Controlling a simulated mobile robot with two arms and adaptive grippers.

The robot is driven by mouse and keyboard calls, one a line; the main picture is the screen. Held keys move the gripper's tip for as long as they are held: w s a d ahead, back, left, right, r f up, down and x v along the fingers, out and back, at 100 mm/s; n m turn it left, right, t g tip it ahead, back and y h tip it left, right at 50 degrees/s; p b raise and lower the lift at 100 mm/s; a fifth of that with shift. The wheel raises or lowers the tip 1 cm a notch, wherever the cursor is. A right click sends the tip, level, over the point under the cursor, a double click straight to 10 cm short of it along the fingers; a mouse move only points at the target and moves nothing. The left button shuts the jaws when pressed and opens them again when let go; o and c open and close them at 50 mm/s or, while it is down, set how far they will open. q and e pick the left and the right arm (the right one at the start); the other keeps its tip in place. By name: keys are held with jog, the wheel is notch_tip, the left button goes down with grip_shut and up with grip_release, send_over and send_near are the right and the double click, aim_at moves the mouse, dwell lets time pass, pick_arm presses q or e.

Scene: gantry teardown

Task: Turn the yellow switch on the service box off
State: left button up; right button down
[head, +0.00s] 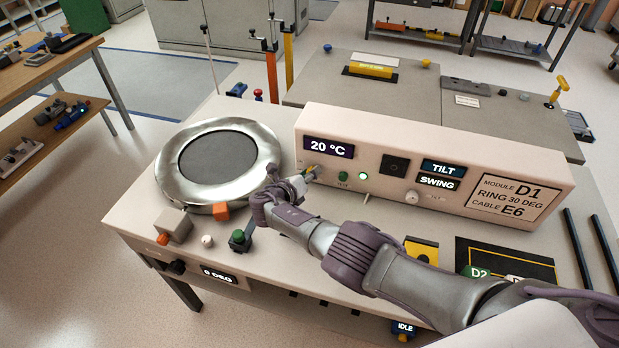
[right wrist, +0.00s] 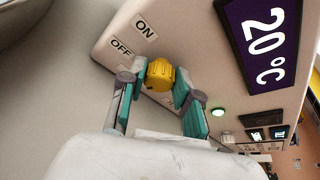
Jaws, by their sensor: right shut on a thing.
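The service box (head: 440,142) is a long, pale box on the bench with a "20 °C" display on its front. The yellow switch (right wrist: 160,74) is a round ribbed knob on the box front, beside an ON label (right wrist: 145,28) and an OFF label (right wrist: 121,48). My right gripper (head: 309,174) reaches the box below the display and is shut on the yellow switch. In the right wrist view its teal-padded fingers stand on either side of the knob. I cannot tell which label the switch points to. In the head view the gripper mostly hides the switch. My left gripper is not in view.
A round metal ring (head: 272,160) with a dark centre lies left of the box. A green button (head: 240,240) and a white knob (head: 208,241) are near the bench's front edge. A lit green lamp (head: 343,176) is right of my right gripper.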

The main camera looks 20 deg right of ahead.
jog(key=shift+n+h+b, duration=0.4)
jog(key=shift+n+b, duration=0.3)
jog(key=c, duration=0.8)
grip_release()
jog(key=shift+w, duration=0.1)
jog(key=shift+s+a, duration=0.45)
jog(key=shift+a, duration=0.2)
jog(key=v, duration=1)
jog(key=shift+s+a+r, duration=0.1)
jog(key=shift+a+r, duration=0.1)
jog(key=shift+r, duration=0.05)
jog(key=shift+r, duration=0.1)
